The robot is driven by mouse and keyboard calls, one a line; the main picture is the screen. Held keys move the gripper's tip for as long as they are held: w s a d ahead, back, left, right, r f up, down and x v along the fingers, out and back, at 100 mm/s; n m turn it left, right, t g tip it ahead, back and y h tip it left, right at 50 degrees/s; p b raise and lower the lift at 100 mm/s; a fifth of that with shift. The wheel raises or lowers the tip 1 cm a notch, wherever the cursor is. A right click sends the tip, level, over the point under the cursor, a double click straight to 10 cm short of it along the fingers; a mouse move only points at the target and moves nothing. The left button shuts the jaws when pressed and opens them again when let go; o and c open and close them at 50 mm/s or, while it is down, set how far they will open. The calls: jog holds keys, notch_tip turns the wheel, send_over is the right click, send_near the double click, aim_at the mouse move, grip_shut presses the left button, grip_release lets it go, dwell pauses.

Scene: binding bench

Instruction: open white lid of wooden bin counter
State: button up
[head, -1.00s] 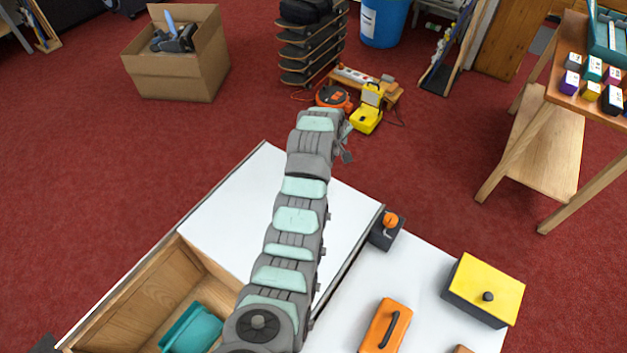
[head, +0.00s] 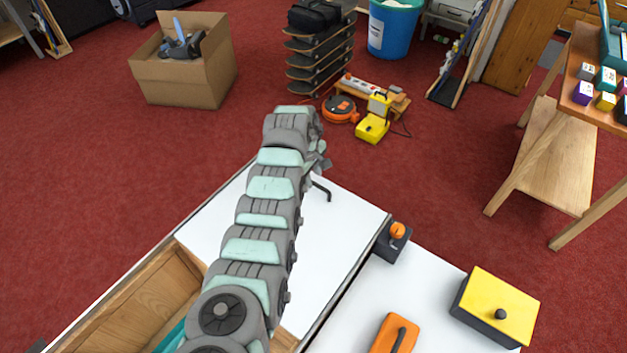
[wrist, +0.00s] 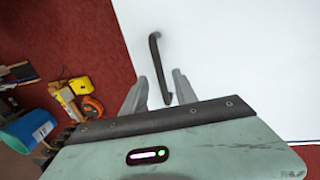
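The white lid (head: 319,238) lies flat on the counter, beside the open wooden bin compartment (head: 130,305). A dark bar handle (head: 322,190) stands near the lid's far edge. My gripper (head: 320,163) is over that far end, close to the handle, and my arm hides part of the lid. In the wrist view, my two fingers (wrist: 160,88) are apart, with the lower end of the handle (wrist: 155,62) between them in the picture. I cannot tell whether they touch it. The white lid (wrist: 240,60) fills the right of that view.
A teal object (head: 172,338) lies in the open compartment. An orange-knobbed block (head: 392,242), an orange box (head: 393,335) and a yellow-topped box (head: 497,305) sit right of the lid. Beyond the counter, a yellow case (head: 373,122) and an orange reel (head: 340,110) are on the floor.

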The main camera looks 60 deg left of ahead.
jog(key=shift+w+a+f+b, duration=0.1)
jog(key=shift+f+b, duration=0.2)
jog(key=shift+f, duration=0.2)
jog(key=shift+w+f+b, duration=0.15)
jog(key=shift+f+b, duration=0.3)
jog(key=shift+f, duration=0.4)
grip_shut()
dwell(0.7)
